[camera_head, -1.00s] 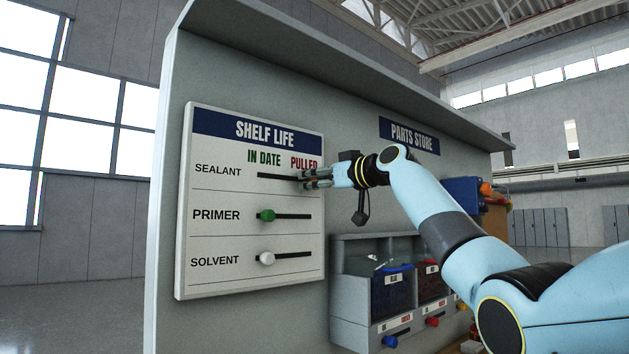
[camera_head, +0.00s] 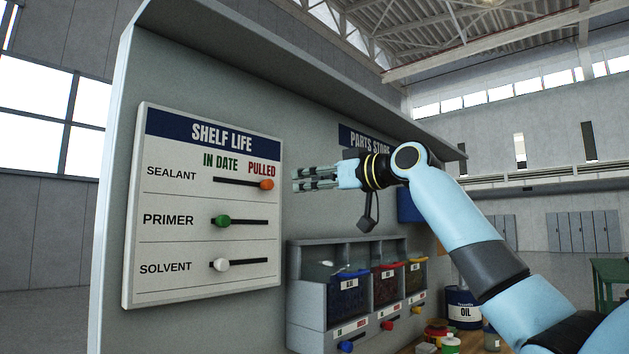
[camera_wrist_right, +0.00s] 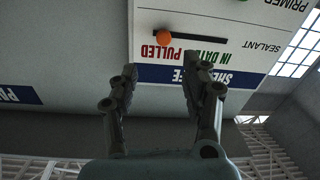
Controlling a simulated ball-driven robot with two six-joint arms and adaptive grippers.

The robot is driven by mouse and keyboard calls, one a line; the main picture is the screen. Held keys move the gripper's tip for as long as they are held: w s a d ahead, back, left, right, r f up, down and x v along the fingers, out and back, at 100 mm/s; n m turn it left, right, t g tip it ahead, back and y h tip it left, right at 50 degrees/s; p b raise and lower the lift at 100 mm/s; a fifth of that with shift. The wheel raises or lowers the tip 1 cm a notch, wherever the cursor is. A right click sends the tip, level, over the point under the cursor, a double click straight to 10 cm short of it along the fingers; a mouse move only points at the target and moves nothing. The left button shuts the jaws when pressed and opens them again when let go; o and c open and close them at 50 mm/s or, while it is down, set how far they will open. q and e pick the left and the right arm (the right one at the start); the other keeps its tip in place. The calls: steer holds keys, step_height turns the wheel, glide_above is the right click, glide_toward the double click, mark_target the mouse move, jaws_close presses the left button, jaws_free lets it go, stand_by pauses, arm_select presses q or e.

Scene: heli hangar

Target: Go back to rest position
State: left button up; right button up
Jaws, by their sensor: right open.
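My right gripper (camera_head: 297,180) is open and empty, just right of the shelf life board (camera_head: 150,215) in the head view. Its two spread fingers also show in the right wrist view (camera_wrist_right: 160,82). The orange sealant knob (camera_head: 266,184) sits at the right end of its slot, under PULLED. It also shows in the wrist view (camera_wrist_right: 163,37), apart from the fingers. The green primer knob (camera_head: 223,221) and the white solvent knob (camera_head: 221,265) sit near the left ends of their slots. My left gripper is not in view.
A grey bin rack (camera_head: 308,262) with blue, red and yellow-fronted bins stands below my right arm. An oil can (camera_head: 463,312) and small containers stand on a bench at lower right. The panel's overhanging top (camera_head: 290,65) runs above the arm.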

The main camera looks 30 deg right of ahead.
steer(key=shift+s+d, duration=0.1)
steer(key=shift+s, duration=0.2)
